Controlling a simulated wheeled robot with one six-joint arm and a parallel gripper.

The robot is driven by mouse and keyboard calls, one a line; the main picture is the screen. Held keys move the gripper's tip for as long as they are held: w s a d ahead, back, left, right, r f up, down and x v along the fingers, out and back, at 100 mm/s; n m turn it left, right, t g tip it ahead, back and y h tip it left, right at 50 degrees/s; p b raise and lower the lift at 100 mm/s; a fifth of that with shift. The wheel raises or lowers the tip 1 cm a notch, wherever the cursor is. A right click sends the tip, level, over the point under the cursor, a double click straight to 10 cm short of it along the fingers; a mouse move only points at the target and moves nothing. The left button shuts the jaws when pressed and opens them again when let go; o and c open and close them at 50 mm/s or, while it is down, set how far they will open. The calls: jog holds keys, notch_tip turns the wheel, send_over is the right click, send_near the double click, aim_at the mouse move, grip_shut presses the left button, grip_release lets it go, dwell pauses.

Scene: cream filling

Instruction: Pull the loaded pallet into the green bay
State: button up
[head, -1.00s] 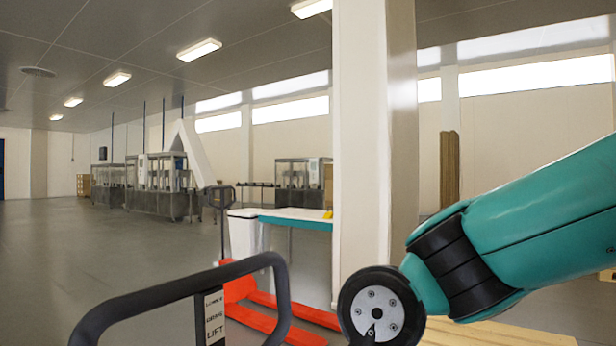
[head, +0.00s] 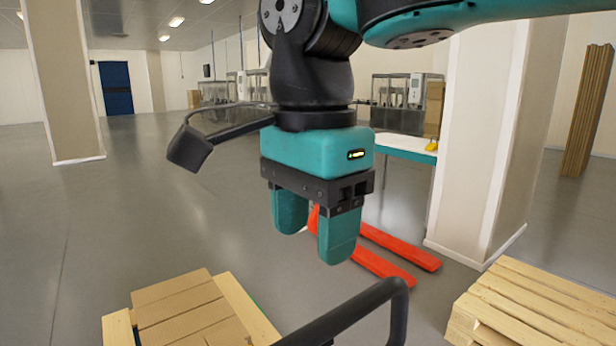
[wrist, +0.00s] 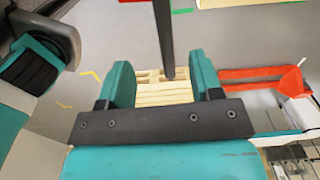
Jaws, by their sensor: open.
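A black loop handle (head: 398,315) rises at the bottom of the head view; its lower part is out of frame. My gripper (head: 314,238) is open and empty, pointing down above and left of this handle in the picture. Its fingers also show in the wrist view (wrist: 162,80), with pale pallet slats visible beyond them. A brown load with pale wood edges (head: 180,308) is at the lower left. A short green floor line (wrist: 182,11) shows in the wrist view.
Pale wooden pallets (head: 535,310) stand at the lower right. Red forks (head: 400,245) lie on the floor before a white pillar (head: 490,140). A table (head: 405,146) and machines are behind. Yellow floor marks (wrist: 92,75) show in the wrist view. The floor at left is clear.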

notch_tip(320, 180, down, 17)
jog(key=shift+w+a+p, duration=0.1)
jog(key=shift+a+p, duration=0.05)
jog(key=shift+p, duration=0.95)
grip_shut()
dwell(0.9)
dwell(0.4)
